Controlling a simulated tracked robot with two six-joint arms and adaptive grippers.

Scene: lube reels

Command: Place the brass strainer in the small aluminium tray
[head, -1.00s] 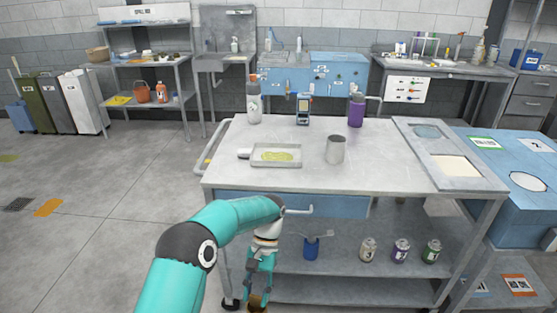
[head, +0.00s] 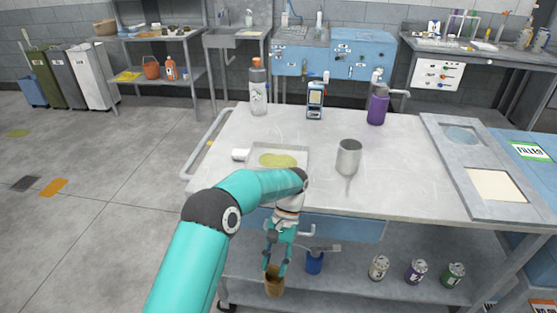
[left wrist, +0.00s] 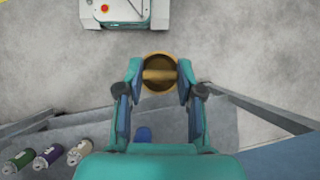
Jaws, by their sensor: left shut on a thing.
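My left gripper (head: 276,268) points down in front of the cart and is shut on the brass strainer (head: 274,284), a gold-brown cup. In the left wrist view the strainer (left wrist: 159,74) sits between the fingers, seen from above as a round rim with a bar across it. The small aluminium tray (head: 297,151) lies on the cart top at the left, with a yellow-green patch in it. My left arm hides its near part. The gripper is lower than the tray and nearer to me. My right gripper is not in view.
The table's front middle is clear.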

